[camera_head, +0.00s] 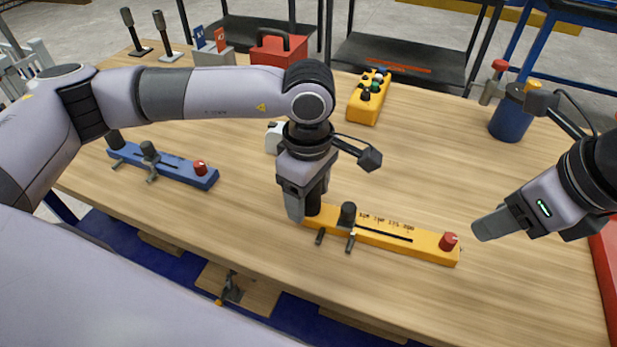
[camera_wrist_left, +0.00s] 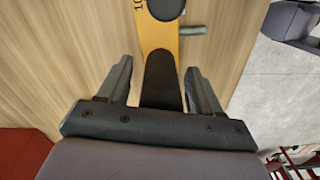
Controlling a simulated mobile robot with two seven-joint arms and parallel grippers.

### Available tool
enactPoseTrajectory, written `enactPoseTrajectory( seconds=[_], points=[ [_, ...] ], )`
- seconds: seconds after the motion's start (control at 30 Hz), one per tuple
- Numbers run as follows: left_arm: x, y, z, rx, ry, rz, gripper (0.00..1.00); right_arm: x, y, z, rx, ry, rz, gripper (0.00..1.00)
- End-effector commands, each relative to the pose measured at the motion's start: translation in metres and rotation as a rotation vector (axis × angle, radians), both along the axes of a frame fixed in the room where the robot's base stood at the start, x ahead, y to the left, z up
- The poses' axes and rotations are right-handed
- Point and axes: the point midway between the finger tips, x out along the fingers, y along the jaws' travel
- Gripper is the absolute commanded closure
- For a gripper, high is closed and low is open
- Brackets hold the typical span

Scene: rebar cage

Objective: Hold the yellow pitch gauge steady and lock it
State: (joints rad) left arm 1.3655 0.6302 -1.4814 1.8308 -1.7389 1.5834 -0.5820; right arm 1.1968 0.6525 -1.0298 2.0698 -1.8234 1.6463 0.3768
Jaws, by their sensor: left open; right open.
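The yellow pitch gauge (camera_head: 385,235) lies on the wooden table at the front centre, with printed marks, a slot, a black knob (camera_head: 347,213) and a red knob (camera_head: 449,241) at its right end. My left gripper (camera_head: 305,213) points down at the gauge's left end, around a black post there. In the left wrist view, the open fingers of the left gripper (camera_wrist_left: 156,85) stand either side of the black post (camera_wrist_left: 160,80), with gaps on both sides. My right gripper (camera_head: 483,230) is beside the red knob, apart from it; its fingers overlap in this view.
A blue gauge (camera_head: 165,168) with a red knob lies to the left. A yellow button box (camera_head: 369,97), a red toolbox (camera_head: 278,52) and a blue cup (camera_head: 511,115) stand further back. A white object (camera_head: 274,138) sits behind my left gripper. The table's right middle is clear.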

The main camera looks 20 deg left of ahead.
Motion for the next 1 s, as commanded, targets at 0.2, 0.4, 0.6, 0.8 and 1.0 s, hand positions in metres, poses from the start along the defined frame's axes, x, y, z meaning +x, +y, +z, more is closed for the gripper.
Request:
enactPoseTrajectory(
  seconds=[0.2,0.4,0.6,0.8,1.0],
  points=[
    [0.0001,-0.0004,-0.0049,-0.001,-0.001,-0.001,0.35,0.0,0.0,0.0,0.0,0.0,0.0,0.57],
    [0.0,-0.0005,-0.0047,-0.001,-0.001,-0.001,0.58,0.0,0.0,0.0,0.0,0.0,0.0,0.57],
    [0.0,-0.0006,-0.0045,-0.001,-0.001,-0.002,1.0,0.0,0.0,0.0,0.0,0.0,0.0,0.51],
    [0.0,-0.0006,-0.0044,-0.001,-0.001,-0.002,1.0,0.0,0.0,0.0,0.0,0.0,0.0,0.5],
    [0.0,-0.0006,-0.0042,-0.002,-0.001,-0.002,1.0,0.0036,0.0042,0.0019,-0.009,0.032,-0.047,0.5]
  ],
)
